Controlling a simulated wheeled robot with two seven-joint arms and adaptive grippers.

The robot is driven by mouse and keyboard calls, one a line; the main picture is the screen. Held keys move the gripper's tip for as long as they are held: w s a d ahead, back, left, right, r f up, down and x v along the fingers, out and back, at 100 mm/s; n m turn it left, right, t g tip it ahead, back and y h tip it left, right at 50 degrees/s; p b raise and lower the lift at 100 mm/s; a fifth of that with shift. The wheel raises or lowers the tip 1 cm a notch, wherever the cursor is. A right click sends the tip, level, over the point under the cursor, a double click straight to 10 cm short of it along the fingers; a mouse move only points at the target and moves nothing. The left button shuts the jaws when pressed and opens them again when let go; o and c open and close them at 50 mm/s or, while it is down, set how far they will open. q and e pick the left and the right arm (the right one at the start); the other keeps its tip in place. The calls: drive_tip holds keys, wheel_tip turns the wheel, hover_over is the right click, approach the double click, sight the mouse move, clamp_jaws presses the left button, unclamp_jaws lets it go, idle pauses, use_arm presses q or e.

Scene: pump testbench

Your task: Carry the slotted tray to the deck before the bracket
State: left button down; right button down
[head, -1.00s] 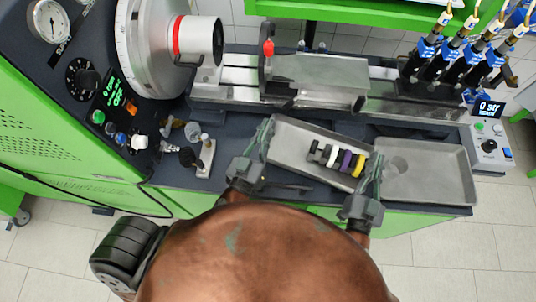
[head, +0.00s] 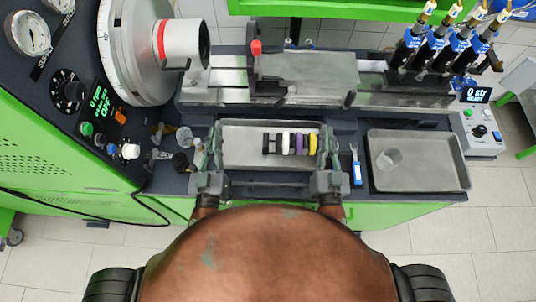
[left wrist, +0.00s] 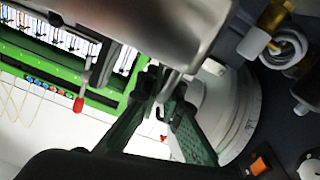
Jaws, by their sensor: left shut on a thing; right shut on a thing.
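The slotted tray (head: 240,148) is a grey metal tray holding a row of black, white, purple and yellow pieces (head: 290,144). It lies level and square to the testbench, over the dark deck in front of the metal rail. My left gripper (head: 217,132) is shut on its left end, and my right gripper (head: 326,132) is shut on its right end. I cannot tell whether the tray touches the deck. In the left wrist view, my left gripper's green fingers (left wrist: 162,105) are below a blurred metal surface. A dark upright bracket with a red knob (head: 256,48) stands on the rail behind.
A second grey tray (head: 430,178) with a clear cup (head: 389,159) sits to the right. A blue-handled tool (head: 356,166) lies between the trays. Small fittings (head: 184,138) stand close on the left. Several blue-labelled valves (head: 440,48) stand at the back right.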

use_arm(q)
drive_tip(key=shift+a, duration=0.25)
use_arm(e)
drive_tip(key=shift+s+r, duration=0.1)
drive_tip(key=shift+r, duration=0.1)
